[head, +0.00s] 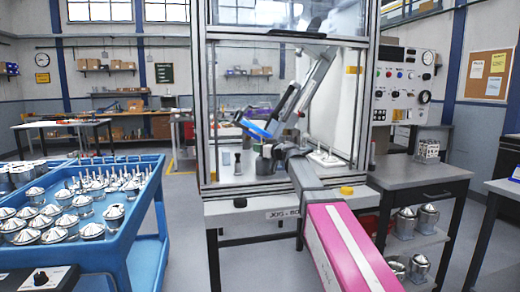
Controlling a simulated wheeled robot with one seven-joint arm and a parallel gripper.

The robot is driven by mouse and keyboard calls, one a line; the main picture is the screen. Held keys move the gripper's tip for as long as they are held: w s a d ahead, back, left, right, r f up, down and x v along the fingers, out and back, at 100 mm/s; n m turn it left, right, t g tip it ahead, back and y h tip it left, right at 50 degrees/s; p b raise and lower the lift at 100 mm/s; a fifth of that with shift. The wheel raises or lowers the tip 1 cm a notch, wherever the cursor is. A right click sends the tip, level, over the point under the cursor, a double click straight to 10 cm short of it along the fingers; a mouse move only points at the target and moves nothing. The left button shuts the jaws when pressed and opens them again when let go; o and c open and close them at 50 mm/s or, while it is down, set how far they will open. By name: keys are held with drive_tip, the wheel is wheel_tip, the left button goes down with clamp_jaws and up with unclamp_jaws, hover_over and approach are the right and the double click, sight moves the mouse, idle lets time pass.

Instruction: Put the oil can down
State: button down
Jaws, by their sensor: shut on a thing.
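My gripper (272,152) is at the end of my pink and grey arm, which reaches from the lower right to the glazed enclosure. It is small in the view, and its fingers are partly hidden. A dark grey, can-like body (265,168) sits right at the fingertips, low over the enclosure's pale floor; I take it for the oil can, held in the shut gripper. I cannot tell whether its base touches the floor. My arm hides its right side.
The enclosure (201,110) has metal posts and a tilted grey mechanism (318,65) inside. Small dark parts (238,163) stand left of the can. A blue cart (125,225) with several metal housings is at left. A grey bench (425,172) is at right.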

drive_tip(key=c, duration=0.9)
unclamp_jaws()
drive_tip(key=shift+o, duration=0.2)
drive_tip(key=v, duration=1.2)
drive_tip(key=shift+s, duration=0.1)
